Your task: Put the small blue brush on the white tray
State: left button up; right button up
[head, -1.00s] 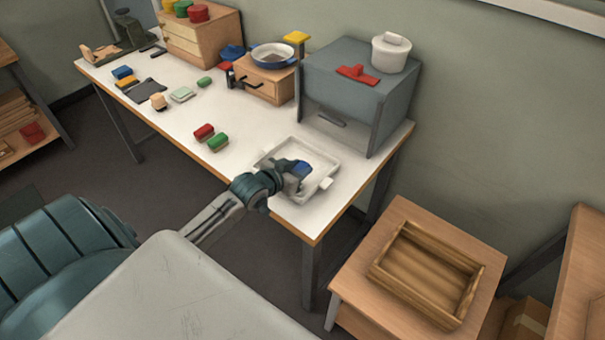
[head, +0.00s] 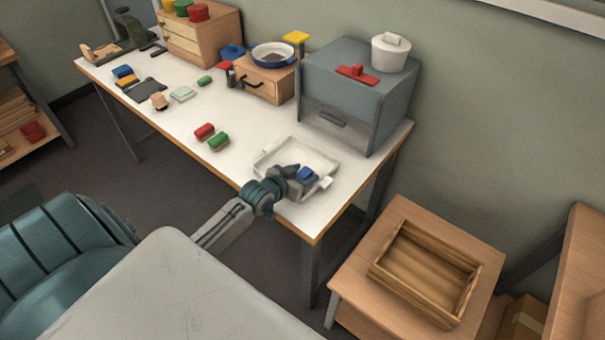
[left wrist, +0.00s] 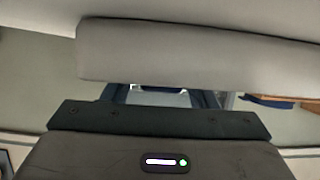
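The small blue brush (head: 307,174) is at the fingertips of my left gripper (head: 302,177), over the front right part of the white tray (head: 262,162). The gripper appears shut on the brush, with one dark finger on each side of it. I cannot tell whether the brush touches the tray floor. The white tray lies near the right front corner of the table. In the left wrist view the dark fingers (left wrist: 163,98) show beyond the gripper body, and the brush cannot be made out clearly. My right gripper is not in view.
A red brush (head: 204,131) and a green brush (head: 218,142) lie left of the tray. A grey cabinet (head: 345,90) stands close behind it. A wooden crate (head: 388,275) sits on a lower table at right. The white tabletop (head: 265,118) between tray and drawer box is clear.

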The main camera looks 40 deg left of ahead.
pick_arm(q)
jog(key=shift+r, duration=0.1)
jog(key=shift+s+r, duration=0.1)
jog(key=v, duration=1.1)
jog(key=shift+s+r+p, duration=0.1)
jog(key=shift+s+p, duration=0.3)
